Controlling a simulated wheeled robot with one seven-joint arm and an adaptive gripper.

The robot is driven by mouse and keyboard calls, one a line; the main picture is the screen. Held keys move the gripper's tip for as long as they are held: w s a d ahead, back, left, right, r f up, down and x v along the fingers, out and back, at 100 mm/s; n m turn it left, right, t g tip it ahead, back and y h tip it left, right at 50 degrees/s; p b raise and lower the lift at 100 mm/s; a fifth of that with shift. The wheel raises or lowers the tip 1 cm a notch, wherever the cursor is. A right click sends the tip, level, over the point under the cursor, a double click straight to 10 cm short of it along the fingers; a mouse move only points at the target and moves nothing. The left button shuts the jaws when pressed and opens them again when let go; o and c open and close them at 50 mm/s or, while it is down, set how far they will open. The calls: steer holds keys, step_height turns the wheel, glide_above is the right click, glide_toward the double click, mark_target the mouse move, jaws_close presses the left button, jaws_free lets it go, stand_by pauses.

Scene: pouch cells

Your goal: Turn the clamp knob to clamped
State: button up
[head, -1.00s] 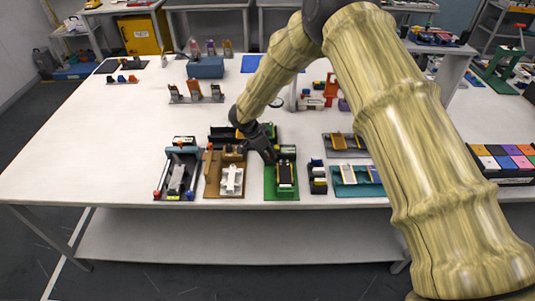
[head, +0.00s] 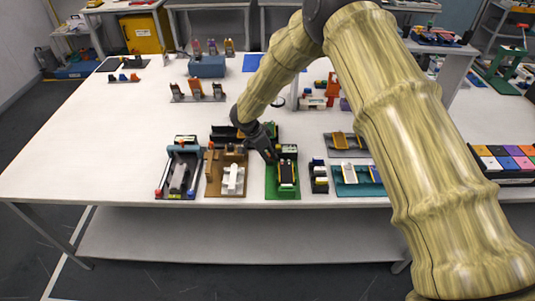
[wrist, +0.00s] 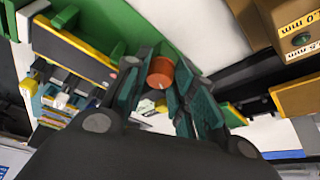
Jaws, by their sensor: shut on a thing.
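The clamp knob, a small orange-red cylinder (wrist: 161,72), sits between my fingers in the wrist view. My gripper (wrist: 163,88) is shut on it, with a dark green finger on each side. In the head view my gripper (head: 268,152) is low at the back left of the green fixture (head: 283,194). The knob is hidden there behind my fingers. No mark showing the knob's turn position can be read.
The brown fixture (head: 212,188) with a white part stands just left of the green one. A small black holder (head: 319,178) and a teal fixture (head: 358,189) stand to the right.

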steer(key=shift+s+f, duration=0.35)
steer(key=shift+f, duration=0.05)
steer(key=o, duration=1)
steer(key=shift+d+r, duration=0.1)
steer(key=shift+o, duration=0.2)
steer(key=shift+w, duration=0.1)
steer(key=shift+w+r, duration=0.1)
steer(key=shift+r, duration=0.05)
steer(key=shift+r, duration=0.35)
steer(key=v, duration=1.1)
steer(key=shift+a, duration=0.25)
